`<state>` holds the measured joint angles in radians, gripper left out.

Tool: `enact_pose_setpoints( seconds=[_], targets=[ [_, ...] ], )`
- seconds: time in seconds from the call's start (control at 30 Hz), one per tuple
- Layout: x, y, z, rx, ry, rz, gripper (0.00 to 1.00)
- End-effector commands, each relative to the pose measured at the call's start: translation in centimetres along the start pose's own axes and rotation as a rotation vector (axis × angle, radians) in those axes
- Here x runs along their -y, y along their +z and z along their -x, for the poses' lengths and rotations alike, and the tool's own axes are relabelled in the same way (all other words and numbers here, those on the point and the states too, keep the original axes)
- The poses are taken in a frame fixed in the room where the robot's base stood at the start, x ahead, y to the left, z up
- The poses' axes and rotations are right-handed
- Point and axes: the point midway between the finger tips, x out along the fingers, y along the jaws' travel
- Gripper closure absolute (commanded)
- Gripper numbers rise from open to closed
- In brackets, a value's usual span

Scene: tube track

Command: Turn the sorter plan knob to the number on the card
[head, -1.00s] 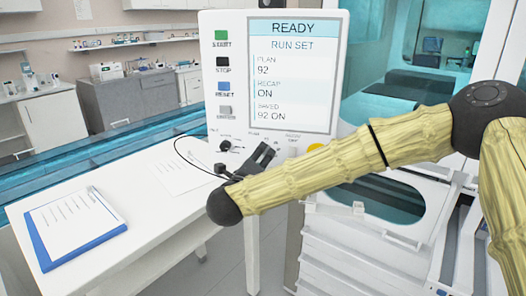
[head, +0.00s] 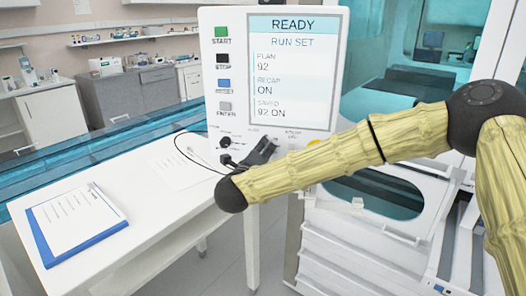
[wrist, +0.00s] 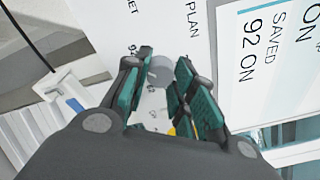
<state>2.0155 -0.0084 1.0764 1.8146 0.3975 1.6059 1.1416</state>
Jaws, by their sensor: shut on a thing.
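The control panel (head: 240,70) stands upright, with a screen (head: 290,75) reading READY, RUN SET, PLAN 92, RECAP ON and SAVED 92 ON. My gripper (head: 266,148) is at the panel's lower edge. In the wrist view my gripper (wrist: 165,88) has its teal-padded fingers on either side of a round grey knob (wrist: 160,70), below the printed word PLAN, and is shut on it. The fingers partly hide the knob and its dial marks. A clipboard (head: 43,243) with a printed sheet lies on the white table; its writing is too small to read.
START, STOP, RESET and ENTER buttons run down the panel's left side. A black knob (head: 225,142) with a cable nearby is left of my gripper. Another paper (head: 175,172) lies on the table (head: 150,215). A white machine (head: 350,245) stands below and right of the panel.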

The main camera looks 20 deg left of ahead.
Motion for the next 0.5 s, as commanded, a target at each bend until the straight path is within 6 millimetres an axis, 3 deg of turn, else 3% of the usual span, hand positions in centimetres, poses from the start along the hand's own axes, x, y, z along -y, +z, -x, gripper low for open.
enact_pose_setpoints(
  seconds=[0.27,0.5],
  targets=[
    [-0.11,-0.02,0.04,0.003,-0.003,0.040,0.98],
    [-0.17,-0.09,0.04,0.011,-0.015,0.177,0.98]
  ],
)
